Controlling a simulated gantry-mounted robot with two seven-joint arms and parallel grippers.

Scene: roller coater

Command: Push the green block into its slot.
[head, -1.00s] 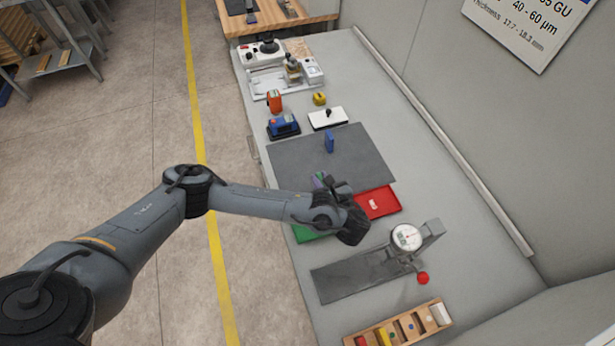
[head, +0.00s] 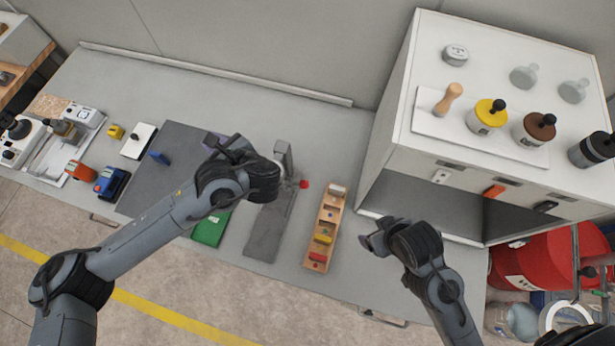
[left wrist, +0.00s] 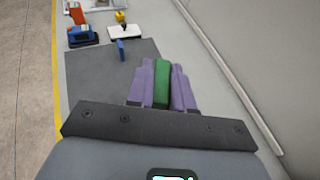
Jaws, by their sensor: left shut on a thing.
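The green block (left wrist: 162,84) is held between the purple fingers of my left gripper in the left wrist view, upright between them. In the head view, my left gripper (head: 212,142) is up beside the dial gauge, and the block is hidden there. The wooden slotted rack (head: 315,262) lies to the right of the gauge. It holds a red block (head: 317,258), a yellow block (head: 323,240) and a pale block (head: 338,189), with open slots between them. My right gripper (head: 370,238) is to the right of the rack, apart from it; its fingers are too unclear to judge.
The gauge's grey base (head: 265,235) lies between the green tray (head: 208,232) and the rack. A grey mat (head: 180,150) carries a small blue block (head: 158,157). A white cabinet (head: 400,130) stands at right. The bench behind the gauge is clear.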

